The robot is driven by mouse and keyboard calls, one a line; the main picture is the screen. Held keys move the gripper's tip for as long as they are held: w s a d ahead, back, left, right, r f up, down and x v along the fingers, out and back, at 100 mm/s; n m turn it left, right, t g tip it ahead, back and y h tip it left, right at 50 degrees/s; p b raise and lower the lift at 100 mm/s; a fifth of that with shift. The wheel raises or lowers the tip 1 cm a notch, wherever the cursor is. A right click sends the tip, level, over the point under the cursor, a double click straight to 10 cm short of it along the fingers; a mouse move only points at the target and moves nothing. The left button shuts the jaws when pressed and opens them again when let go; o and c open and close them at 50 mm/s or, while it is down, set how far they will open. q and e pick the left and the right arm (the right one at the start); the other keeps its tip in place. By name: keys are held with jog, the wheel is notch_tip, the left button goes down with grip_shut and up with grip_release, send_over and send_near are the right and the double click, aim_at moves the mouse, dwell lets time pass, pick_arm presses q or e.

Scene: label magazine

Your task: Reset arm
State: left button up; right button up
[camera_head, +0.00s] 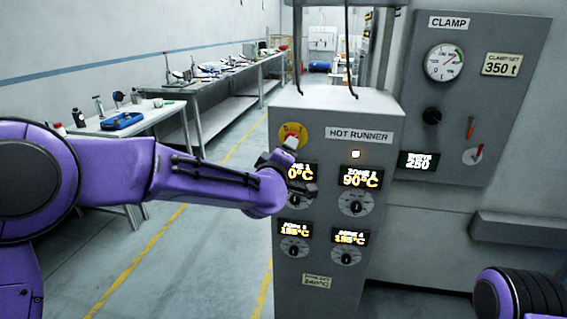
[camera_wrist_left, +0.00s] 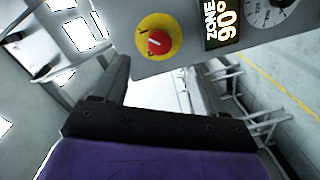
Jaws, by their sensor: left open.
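My left arm reaches in from the left in the head view, and its gripper (camera_head: 274,162) is in front of the grey hot runner cabinet (camera_head: 340,270). In the left wrist view the gripper (camera_wrist_left: 158,72) is open, with nothing between its fingers. A round yellow plate with a red knob (camera_head: 291,138) sits at the cabinet's upper left. The red knob (camera_wrist_left: 158,42) also shows in the wrist view, just beyond the fingers. Contact cannot be told. My left arm partly hides the zone 1 display (camera_head: 303,173). The right gripper is out of view; only part of my right arm shows at bottom right.
The zone 2 display (camera_head: 360,178) reads 90°C; the two lower displays appear to read 155°C. A clamp panel (camera_head: 470,110) with a gauge hangs on the right wall. A workbench (camera_head: 150,112) with a blue tray (camera_head: 123,121) stands at left. Floor is clear between bench and cabinet.

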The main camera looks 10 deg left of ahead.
pick_arm(q)
jog(key=shift+s, duration=0.3)
jog(key=s+a+f+m+g+y, duration=0.1)
jog(key=s+a+f+g, duration=0.3)
jog(key=f, duration=0.6)
jog(key=s+a+f+m, duration=0.1)
jog(key=s+a+f, duration=0.1)
jog(key=s+f, duration=0.5)
jog(key=s+a+f+m+g+y, duration=0.1)
jog(key=s+a+f+g, duration=0.2)
jog(key=f, duration=0.9)
jog(key=s+a+f+g, duration=0.2)
jog(key=s+f, duration=0.4)
jog(key=s, duration=0.4)
jog(key=s+a+f+m+g+y, duration=0.1)
jog(key=s+a+f, duration=0.3)
jog(key=s, duration=0.7)
jog(key=s+a+f+m+g+y, duration=0.1)
jog(key=s+a+f+g, duration=0.2)
jog(key=s+f, duration=0.5)
jog(key=s+g, duration=0.1)
jog(key=s, duration=0.2)
jog(key=shift+a+f, duration=0.15)
jog(key=shift+a, duration=0.05)
